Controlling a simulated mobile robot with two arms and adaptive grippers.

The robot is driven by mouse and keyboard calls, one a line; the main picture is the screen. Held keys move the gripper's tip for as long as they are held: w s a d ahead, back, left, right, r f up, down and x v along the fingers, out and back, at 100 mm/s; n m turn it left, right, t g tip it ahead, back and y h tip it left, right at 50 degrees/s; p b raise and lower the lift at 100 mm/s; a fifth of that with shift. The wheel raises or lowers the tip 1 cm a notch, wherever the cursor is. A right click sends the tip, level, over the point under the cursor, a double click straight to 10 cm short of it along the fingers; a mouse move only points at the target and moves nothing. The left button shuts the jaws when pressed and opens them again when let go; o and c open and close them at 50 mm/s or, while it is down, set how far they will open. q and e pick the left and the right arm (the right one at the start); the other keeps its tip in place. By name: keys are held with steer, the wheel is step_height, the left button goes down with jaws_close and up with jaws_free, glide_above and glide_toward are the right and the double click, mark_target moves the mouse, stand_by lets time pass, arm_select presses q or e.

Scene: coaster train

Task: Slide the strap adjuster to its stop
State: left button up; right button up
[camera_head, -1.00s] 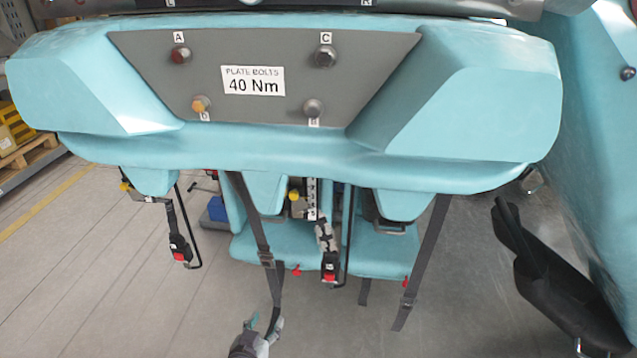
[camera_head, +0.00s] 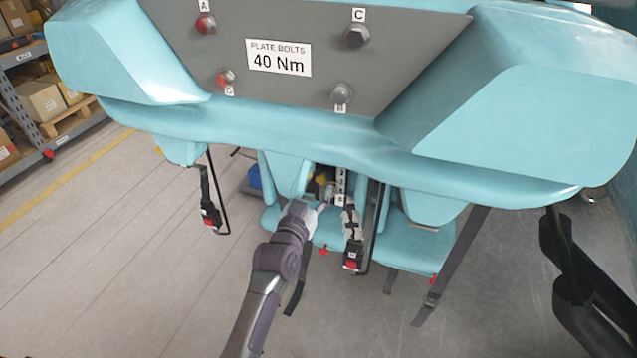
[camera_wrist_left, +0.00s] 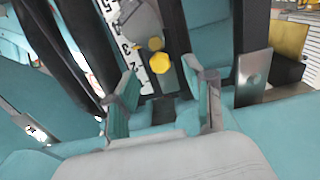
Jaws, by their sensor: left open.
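My left gripper (camera_head: 318,208) is raised beneath the teal seat shell. In the left wrist view its two fingers (camera_wrist_left: 165,92) are apart with nothing held between them. A yellow knob (camera_wrist_left: 160,63) and a numbered scale (camera_wrist_left: 136,62) show just beyond the fingertips. The scale also shows in the head view (camera_head: 340,185). A dark strap (camera_head: 297,292) hangs beside my left forearm; its upper part and any adjuster on it are hidden by the arm. My right gripper is out of view.
The teal seat shell (camera_head: 300,145) with its grey bolt plate (camera_head: 310,80) spans the space above the gripper. Red-and-black buckles (camera_head: 352,256) (camera_head: 209,214) hang on either side of the arm. Shelving with boxes (camera_head: 40,100) stands far left. The floor at left is clear.

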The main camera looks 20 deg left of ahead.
arm_select(q)
steer(key=shift+w, duration=1.55)
jaws_close()
steer(key=shift+f, duration=0.1)
